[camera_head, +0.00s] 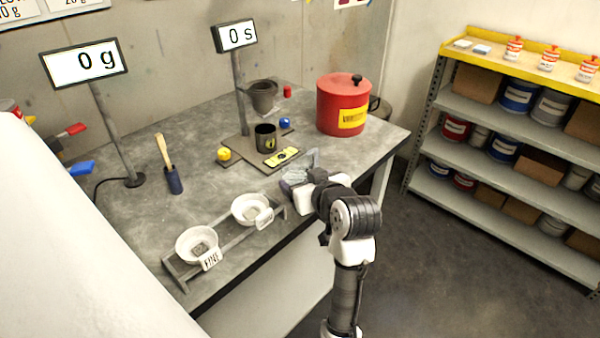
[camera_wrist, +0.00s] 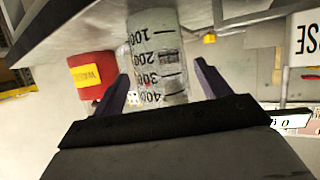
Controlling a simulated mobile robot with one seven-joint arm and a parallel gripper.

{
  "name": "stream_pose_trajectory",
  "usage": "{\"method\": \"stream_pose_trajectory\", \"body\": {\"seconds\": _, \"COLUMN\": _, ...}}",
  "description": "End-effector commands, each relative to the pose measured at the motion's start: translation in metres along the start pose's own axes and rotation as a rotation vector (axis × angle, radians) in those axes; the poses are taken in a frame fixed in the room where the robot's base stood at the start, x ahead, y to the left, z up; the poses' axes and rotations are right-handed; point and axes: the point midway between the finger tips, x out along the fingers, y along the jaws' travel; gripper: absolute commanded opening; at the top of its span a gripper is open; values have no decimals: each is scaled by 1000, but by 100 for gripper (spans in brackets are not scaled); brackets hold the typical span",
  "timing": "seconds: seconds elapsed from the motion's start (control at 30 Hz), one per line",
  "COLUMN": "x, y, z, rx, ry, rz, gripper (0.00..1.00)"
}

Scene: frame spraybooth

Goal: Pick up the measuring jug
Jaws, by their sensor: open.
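The measuring jug (camera_wrist: 156,45) is clear, with black graduation marks reading 100 to 400. In the wrist view it stands between the two dark fingers of my gripper (camera_wrist: 162,70), which are open on either side of it. The picture is upside down there, and part of the jug is cut off by the gripper body and the frame edge. In the head view my gripper (camera_head: 302,177) is at the front right edge of the bench, and the jug is largely hidden there. I cannot tell whether either finger touches it.
The grey bench (camera_head: 215,130) holds a red canister (camera_head: 340,108), a dark cup (camera_head: 265,138) on a scale plate, and a rack with two white bowls (camera_head: 196,246). A stocked shelf (camera_head: 520,100) stands at right across open floor.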

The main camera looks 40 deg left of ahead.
Motion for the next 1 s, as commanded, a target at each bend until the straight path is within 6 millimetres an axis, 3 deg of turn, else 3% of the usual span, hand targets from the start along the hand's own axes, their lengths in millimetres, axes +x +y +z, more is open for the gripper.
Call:
{"method": "stream_pose_trajectory", "body": {"seconds": 0.17, "x": 12, "y": 0, "z": -1, "rx": -1, "ry": -1, "rz": 0, "gripper": 76}}
{"method": "stream_pose_trajectory", "body": {"seconds": 0.5, "x": 55, "y": 1, "z": -1, "rx": -1, "ry": 1, "rz": 1, "gripper": 76}}
{"method": "stream_pose_trajectory", "body": {"seconds": 0.77, "x": 58, "y": 1, "z": 0, "rx": -1, "ry": 1, "rz": 2, "gripper": 76}}
{"method": "stream_pose_trajectory", "body": {"seconds": 1.0, "x": 58, "y": 1, "z": 0, "rx": -1, "ry": 2, "rz": 2, "gripper": 44}}
